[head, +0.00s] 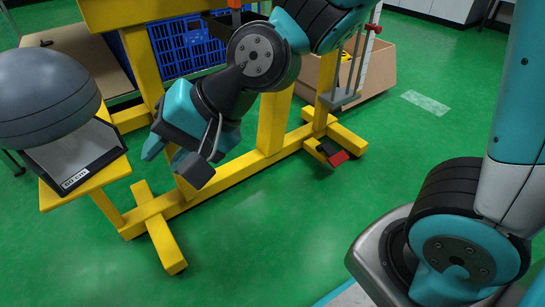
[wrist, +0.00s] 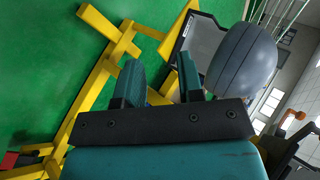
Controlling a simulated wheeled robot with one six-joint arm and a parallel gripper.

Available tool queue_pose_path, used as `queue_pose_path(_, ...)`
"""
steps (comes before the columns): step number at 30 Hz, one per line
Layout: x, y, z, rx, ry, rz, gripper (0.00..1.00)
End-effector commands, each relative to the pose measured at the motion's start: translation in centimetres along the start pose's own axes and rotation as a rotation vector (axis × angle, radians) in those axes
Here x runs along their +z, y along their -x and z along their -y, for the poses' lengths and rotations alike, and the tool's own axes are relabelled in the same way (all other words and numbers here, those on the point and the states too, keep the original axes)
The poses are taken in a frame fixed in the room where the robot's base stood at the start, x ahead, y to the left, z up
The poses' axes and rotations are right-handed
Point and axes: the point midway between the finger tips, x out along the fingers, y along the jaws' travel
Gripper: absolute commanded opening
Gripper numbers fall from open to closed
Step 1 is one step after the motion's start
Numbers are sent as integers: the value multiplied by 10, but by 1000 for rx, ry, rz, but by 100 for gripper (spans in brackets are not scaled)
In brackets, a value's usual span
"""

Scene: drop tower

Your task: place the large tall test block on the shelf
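I cannot make out a large tall test block in either view. My gripper (head: 166,155) hangs in front of the yellow frame in the head view. In the wrist view its two teal fingers (wrist: 158,70) stand apart with nothing between them. A dark-edged tray or shelf with a white label (head: 85,168) sits on a yellow support at the left; I cannot tell if it is the task's shelf. It also shows in the wrist view (wrist: 203,42), beyond the fingers. A large grey rounded body (head: 45,95) is over the tray and hides part of it.
The yellow frame (head: 265,165) stands on the green floor, its feet spreading forward. A blue crate (head: 185,50) and a brown box (head: 378,72) are behind it. A red and black item (head: 338,155) is by the right foot. The floor in front is clear.

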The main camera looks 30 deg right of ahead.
Motion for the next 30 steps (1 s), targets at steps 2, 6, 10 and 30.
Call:
queue_pose_path(2,15,31,-16,120,252,67,35)
queue_pose_path(6,40,75,-47,284,591,224,35)
queue_pose_path(10,55,102,-64,358,763,339,35)
queue_pose_path(30,58,143,-34,382,828,394,35)
